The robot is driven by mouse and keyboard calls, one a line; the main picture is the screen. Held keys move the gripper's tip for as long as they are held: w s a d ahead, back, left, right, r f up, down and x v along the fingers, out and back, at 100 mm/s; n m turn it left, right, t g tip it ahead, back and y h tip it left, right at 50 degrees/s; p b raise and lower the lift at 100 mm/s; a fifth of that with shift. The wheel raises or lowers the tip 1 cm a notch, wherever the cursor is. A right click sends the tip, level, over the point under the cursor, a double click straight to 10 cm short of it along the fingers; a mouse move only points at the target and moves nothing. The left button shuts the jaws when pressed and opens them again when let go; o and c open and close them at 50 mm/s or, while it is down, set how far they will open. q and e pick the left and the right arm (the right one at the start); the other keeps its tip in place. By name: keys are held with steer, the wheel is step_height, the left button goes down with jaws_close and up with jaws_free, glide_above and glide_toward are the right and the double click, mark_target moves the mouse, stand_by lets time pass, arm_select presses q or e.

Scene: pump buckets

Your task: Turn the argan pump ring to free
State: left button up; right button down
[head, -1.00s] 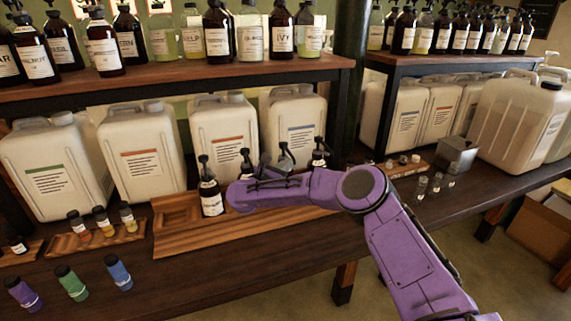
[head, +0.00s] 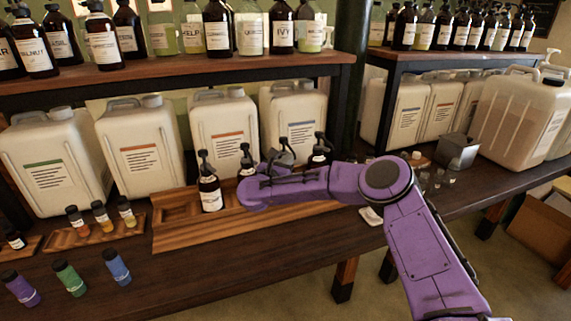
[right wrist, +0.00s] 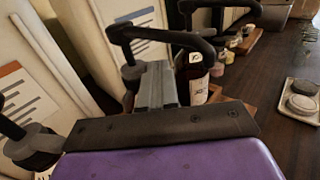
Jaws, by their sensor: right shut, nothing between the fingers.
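Several dark pump bottles with black pump heads stand in the long wooden tray (head: 180,238). The leftmost bottle (head: 210,196) has a white label; the others stand partly behind my right arm. The labels are too small to tell which bottle is argan, and I cannot make out a ring's setting. My right gripper (head: 285,149) is shut and empty among the pump heads at the middle of the tray. In the right wrist view the closed grey fingers (right wrist: 156,85) are close to black pump spouts and a dark bottle (right wrist: 194,82). My left gripper is not in view.
Large white jugs (head: 226,135) stand behind the tray, under a shelf (head: 180,70) of bottles. Small coloured vials (head: 70,279) lie at the front left. A metal box (head: 458,151) stands at the right. A pale dish (right wrist: 299,102) lies beside the tray.

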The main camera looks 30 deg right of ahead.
steer(key=shift+s+d+n+t+y+b, duration=0.1)
steer(key=shift+d+n+t+y+b, duration=0.5)
steer(key=shift+t+b, duration=0.45)
steer(key=shift+s+d+n+t+y+b, duration=0.1)
steer(key=shift+d+n+t+y+b, duration=0.3)
steer(key=shift+n+t+y+b, duration=0.6)
steer(key=shift+g+h, duration=0.25)
steer(key=shift+h, duration=0.05)
steer(key=s+d+b+v, duration=0.1)
steer(key=b+v, duration=0.2)
steer(key=v, duration=1)
steer(key=shift+s+a, duration=0.3)
steer(key=shift+s, duration=0.05)
